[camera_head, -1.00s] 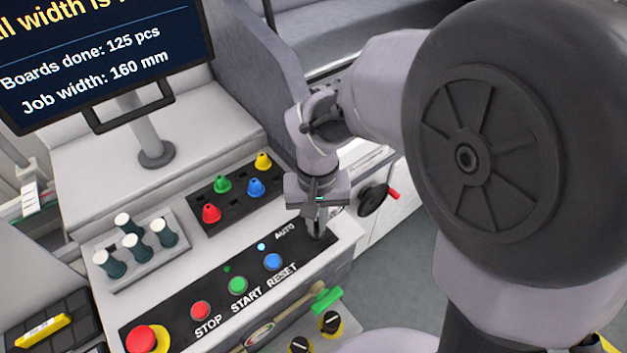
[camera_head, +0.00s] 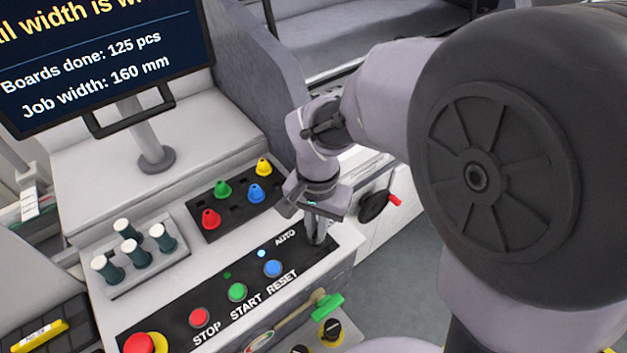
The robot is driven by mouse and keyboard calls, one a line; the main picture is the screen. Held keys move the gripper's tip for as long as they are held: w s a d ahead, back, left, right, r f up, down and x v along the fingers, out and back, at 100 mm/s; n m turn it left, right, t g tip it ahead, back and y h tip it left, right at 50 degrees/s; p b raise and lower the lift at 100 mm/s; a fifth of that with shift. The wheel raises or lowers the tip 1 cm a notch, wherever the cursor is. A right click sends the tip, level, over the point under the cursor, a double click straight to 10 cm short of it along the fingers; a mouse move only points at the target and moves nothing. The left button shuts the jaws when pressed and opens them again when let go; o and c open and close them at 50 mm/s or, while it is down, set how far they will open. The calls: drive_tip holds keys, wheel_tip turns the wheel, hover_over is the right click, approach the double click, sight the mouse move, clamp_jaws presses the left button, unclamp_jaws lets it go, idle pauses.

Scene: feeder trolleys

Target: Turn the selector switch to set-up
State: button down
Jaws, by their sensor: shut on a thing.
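My gripper (camera_head: 316,240) points down at the right end of the black control panel (camera_head: 185,318), beside the AUTO label (camera_head: 285,238). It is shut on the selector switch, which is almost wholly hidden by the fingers. I cannot tell which way the switch's handle points. No set-up label can be read; the area right of AUTO is covered by my gripper.
On the panel are a blue RESET button (camera_head: 273,268), a green START button (camera_head: 237,292), a red STOP button (camera_head: 199,317) and a large red button (camera_head: 140,344). Behind stand a rack of coloured cones (camera_head: 223,189) and a monitor (camera_head: 105,60). A crank wheel (camera_head: 374,205) is at the right.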

drive_tip(key=c, duration=1.5)
unclamp_jaws()
drive_tip(key=shift+r, duration=0.15)
wheel_tip(320, 180, up, 17)
drive_tip(key=p, duration=0.7)
drive_tip(key=shift+r+p, duration=0.1)
drive_tip(key=shift+p, duration=0.2)
